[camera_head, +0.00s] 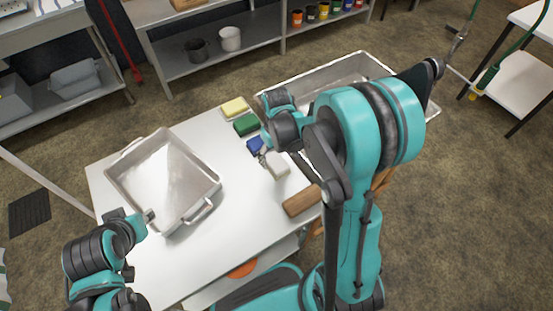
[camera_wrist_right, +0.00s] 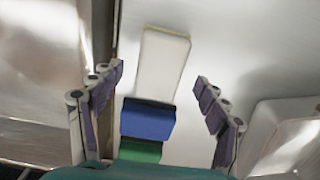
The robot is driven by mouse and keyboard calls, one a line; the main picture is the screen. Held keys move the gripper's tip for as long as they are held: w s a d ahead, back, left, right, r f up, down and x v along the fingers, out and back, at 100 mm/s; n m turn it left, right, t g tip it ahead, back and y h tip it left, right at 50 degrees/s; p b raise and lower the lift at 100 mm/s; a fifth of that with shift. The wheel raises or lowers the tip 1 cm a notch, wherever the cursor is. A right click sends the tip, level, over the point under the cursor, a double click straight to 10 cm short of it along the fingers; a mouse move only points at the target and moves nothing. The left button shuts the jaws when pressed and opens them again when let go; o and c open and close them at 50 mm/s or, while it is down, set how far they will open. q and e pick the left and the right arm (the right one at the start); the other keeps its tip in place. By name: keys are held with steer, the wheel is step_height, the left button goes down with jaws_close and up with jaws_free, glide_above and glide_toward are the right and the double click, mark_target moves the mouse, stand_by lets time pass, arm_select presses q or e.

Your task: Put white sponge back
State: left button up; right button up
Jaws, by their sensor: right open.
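The white sponge (camera_head: 277,167) lies on the white table in the head view, at the near end of a row of coloured blocks. It shows whole in the right wrist view (camera_wrist_right: 163,62), its near end touching or close to the blue block (camera_wrist_right: 148,120). My right gripper (camera_head: 264,157) is above the sponge's left end in the head view. Its fingers (camera_wrist_right: 159,82) are open, one on each side of the sponge, apart from it. My left gripper (camera_head: 148,215) is near the metal pan's lower left corner; its fingers are too small to judge.
A green block (camera_head: 246,124) and a yellow one (camera_head: 234,106) continue the row. A metal pan (camera_head: 122,192) stands left on the table (camera_head: 160,262). A brown wooden piece (camera_head: 301,200) lies at the right edge. A large metal basin (camera_head: 357,57) is beyond the table.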

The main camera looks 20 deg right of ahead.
mark_target(277, 162)
step_height(277, 162, up, 7)
steer(key=p, duration=0.2)
steer(key=s+a+r+t, duration=0.2)
steer(key=s+r+t, duration=0.1)
steer(key=s+r, duration=0.2)
steer(key=s+a+r+m+t, duration=0.1)
steer(key=s+a+r+t, duration=0.1)
steer(key=s+r+t, duration=0.2)
steer(key=shift+s+a+r+m, duration=0.35)
steer(key=shift+s+r, duration=0.5)
steer(key=shift+s, duration=0.35)
